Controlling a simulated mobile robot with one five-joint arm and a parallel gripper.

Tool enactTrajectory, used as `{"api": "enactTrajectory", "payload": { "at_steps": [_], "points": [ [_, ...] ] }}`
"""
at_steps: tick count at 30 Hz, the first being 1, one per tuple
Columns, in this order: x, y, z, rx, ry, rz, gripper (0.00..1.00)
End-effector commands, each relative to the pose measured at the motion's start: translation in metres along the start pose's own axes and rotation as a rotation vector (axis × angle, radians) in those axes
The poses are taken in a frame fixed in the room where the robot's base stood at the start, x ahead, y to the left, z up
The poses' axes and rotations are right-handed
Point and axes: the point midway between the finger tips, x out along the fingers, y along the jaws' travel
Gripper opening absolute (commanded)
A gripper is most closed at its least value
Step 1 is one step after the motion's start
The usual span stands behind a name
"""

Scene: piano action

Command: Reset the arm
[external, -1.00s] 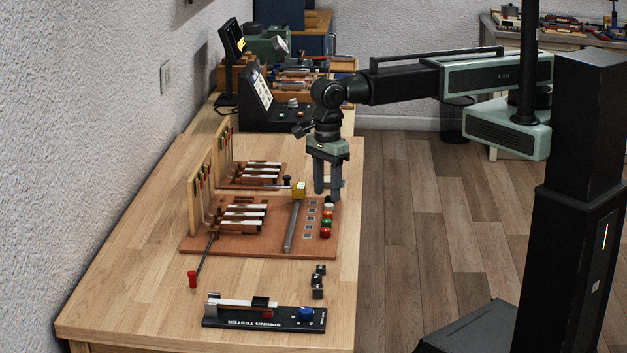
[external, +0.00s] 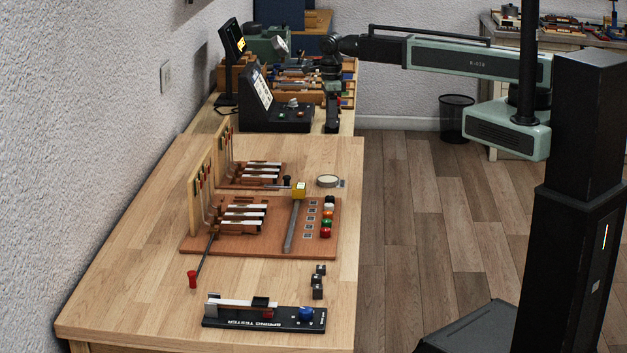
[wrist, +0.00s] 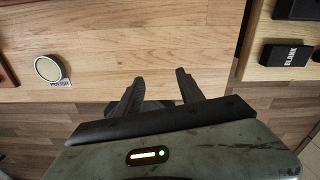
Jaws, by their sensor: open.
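My gripper (wrist: 158,88) is open and empty in the wrist view, its two dark fingers spread apart above the bench (wrist: 150,40) near its edge. In the external view my arm (external: 470,60) stretches left over the far part of the bench. The wrist (external: 333,62) hangs near the back right, beside the black console, and the fingers are hard to make out there. A round, pale-topped tin (external: 328,181) stands on the bench behind the brown board; it also shows in the wrist view (wrist: 47,69) with a small label beside it.
A brown board (external: 270,250) carries key models, a grey bar with a yellow block and several coloured buttons. A spring tester (external: 265,319) lies at the front. A black console (external: 275,115) stands at the back. A block marked BLANK (wrist: 286,55) is at right in the wrist view.

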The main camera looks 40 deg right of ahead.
Motion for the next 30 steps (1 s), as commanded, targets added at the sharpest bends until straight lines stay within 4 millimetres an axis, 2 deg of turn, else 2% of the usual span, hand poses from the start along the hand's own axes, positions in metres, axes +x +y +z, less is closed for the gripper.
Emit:
{"api": "enactTrajectory", "payload": {
  "at_steps": [1, 2, 3, 5, 6, 9, 12, 18, 21, 25, 30],
  "points": [
    [0.000, -0.033, -0.036, -0.018, 0.000, 0.000, 0.45],
    [0.000, -0.050, -0.056, -0.047, 0.000, 0.000, 0.45],
    [0.000, -0.072, -0.084, -0.097, 0.000, 0.000, 0.45],
    [0.001, -0.101, -0.128, -0.199, 0.000, 0.000, 0.45],
    [0.001, -0.117, -0.159, -0.291, 0.000, 0.000, 0.45],
    [0.001, -0.138, -0.220, -0.570, -0.001, 0.000, 0.45],
    [0.001, -0.141, -0.256, -0.899, -0.001, 0.000, 0.45],
    [0.001, -0.123, -0.269, -1.629, 0.000, -0.001, 0.45],
    [0.001, -0.123, -0.269, -1.902, 0.000, -0.001, 0.45],
    [0.001, -0.123, -0.268, -2.104, 0.000, -0.001, 0.45],
    [0.001, -0.123, -0.268, -2.161, 0.000, -0.001, 0.45]
  ]
}}
